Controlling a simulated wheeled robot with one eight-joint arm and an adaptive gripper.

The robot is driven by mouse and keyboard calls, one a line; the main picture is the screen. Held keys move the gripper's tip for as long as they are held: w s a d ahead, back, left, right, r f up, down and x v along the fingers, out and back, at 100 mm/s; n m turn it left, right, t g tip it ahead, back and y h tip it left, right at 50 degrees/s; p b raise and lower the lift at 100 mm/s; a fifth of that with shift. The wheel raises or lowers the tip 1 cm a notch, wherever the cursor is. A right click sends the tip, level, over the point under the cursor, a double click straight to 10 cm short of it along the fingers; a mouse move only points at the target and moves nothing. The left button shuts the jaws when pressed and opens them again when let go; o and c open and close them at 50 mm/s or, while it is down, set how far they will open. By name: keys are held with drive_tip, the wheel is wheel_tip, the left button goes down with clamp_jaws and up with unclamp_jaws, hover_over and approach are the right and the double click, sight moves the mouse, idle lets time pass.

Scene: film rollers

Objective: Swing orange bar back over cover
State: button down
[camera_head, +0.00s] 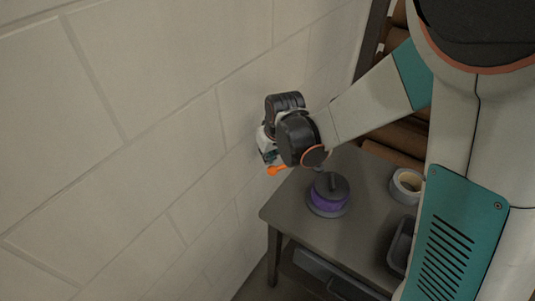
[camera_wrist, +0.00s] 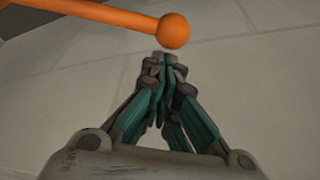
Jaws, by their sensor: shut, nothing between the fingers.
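The orange bar (camera_wrist: 95,13) crosses the top left of the wrist view and ends in a round ball knob (camera_wrist: 174,31). My gripper (camera_wrist: 167,62) is shut and empty, with its fingertips just below the knob in that view. I cannot tell whether they touch it. In the head view, a short piece of the orange bar (camera_head: 277,170) shows below my wrist, near the wall. My gripper (camera_head: 268,157) is mostly hidden there behind my wrist. I cannot make out the cover in either view.
A grey table (camera_head: 285,205) stands below my arm. It carries a dark weight with a purple band (camera_head: 328,196), a roll of tape (camera_head: 406,185) and a dark tray (camera_head: 401,245). A pale block wall (camera_head: 130,130) fills the left. Brown rolls (camera_head: 395,150) sit behind the table.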

sight(271, 166)
drive_tip(key=shift+s, duration=0.1)
drive_tip(key=shift+s+d+n+y, duration=0.2)
drive_tip(key=shift+s+n, duration=0.3)
drive_tip(key=shift+s, duration=0.2)
drive_tip(key=shift+s+d+n+y, duration=0.1)
drive_tip(key=shift+s+d+n, duration=0.1)
drive_tip(key=shift+s+n, duration=0.4)
drive_tip(key=s+d+n+g+y, duration=0.1)
drive_tip(key=s+d+n, duration=0.2)
drive_tip(key=s+d, duration=0.2)
drive_tip(key=shift+s+d+n, duration=0.3)
drive_tip(key=shift+s+d, duration=0.1)
drive_tip(key=shift+s, duration=1.2)
